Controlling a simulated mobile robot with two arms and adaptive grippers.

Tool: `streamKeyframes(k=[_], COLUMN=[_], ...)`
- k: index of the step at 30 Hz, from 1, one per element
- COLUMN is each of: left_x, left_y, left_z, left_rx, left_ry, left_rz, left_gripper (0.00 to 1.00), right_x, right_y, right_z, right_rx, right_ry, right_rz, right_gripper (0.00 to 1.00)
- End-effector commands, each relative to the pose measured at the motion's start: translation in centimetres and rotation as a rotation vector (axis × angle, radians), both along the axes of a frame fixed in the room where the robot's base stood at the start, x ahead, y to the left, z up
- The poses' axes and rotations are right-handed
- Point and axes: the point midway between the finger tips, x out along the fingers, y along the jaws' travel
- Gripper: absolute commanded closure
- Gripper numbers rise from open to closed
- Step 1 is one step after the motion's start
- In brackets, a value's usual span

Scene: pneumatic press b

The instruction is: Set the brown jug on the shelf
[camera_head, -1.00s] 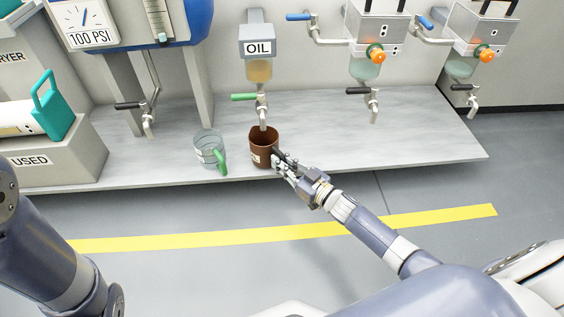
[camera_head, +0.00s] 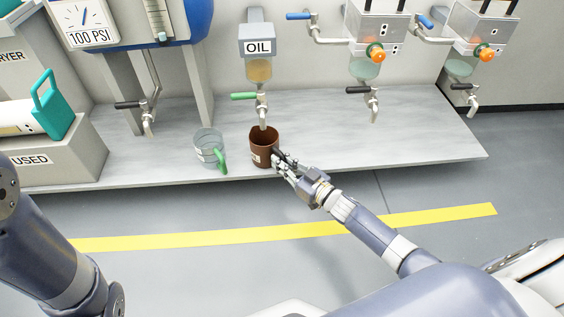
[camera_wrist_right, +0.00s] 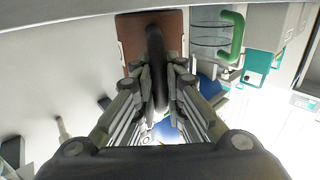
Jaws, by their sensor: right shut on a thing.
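The brown jug (camera_head: 263,148) stands upright at the front of the grey shelf (camera_head: 390,137), below the spout of the OIL unit (camera_head: 257,48). My right gripper (camera_head: 279,161) reaches it from the lower right and is shut on its dark handle. In the right wrist view the jug (camera_wrist_right: 136,35) is at the top, with its black handle (camera_wrist_right: 156,60) between the fingers of my right gripper (camera_wrist_right: 158,82). Whether the jug's base touches the shelf is hard to tell. My left gripper is out of view; only part of my left arm shows.
A clear jug with a green handle (camera_head: 209,149) stands just left of the brown jug. The oil tap with a green lever (camera_head: 245,97) hangs close above. A grey USED box (camera_head: 60,160) is at the left. The shelf is free to the right.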

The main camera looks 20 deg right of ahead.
Motion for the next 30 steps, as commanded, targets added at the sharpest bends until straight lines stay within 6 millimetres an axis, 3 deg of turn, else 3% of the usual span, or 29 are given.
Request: streamKeyframes(k=[5,6,9,22,30], left_x=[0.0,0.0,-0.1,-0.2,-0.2], left_y=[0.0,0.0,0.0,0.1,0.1], left_z=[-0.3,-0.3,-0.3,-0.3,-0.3], left_rx=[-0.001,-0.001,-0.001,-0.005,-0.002], left_ry=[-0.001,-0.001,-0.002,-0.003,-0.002], left_rz=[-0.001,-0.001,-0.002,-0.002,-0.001], left_gripper=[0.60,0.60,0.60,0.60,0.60], right_x=[0.0,0.0,0.0,-0.6,-5.1], right_y=[0.0,0.0,0.0,-0.3,-2.3], right_z=[-0.4,-0.4,-0.3,-0.5,-0.5], right_rx=[0.000,0.001,0.000,-0.001,-0.003], right_ry=[-0.001,-0.002,-0.001,0.002,0.003], right_rz=[0.000,0.000,0.000,0.000,0.001], right_gripper=[1.00,0.87,0.66,0.66,0.66])
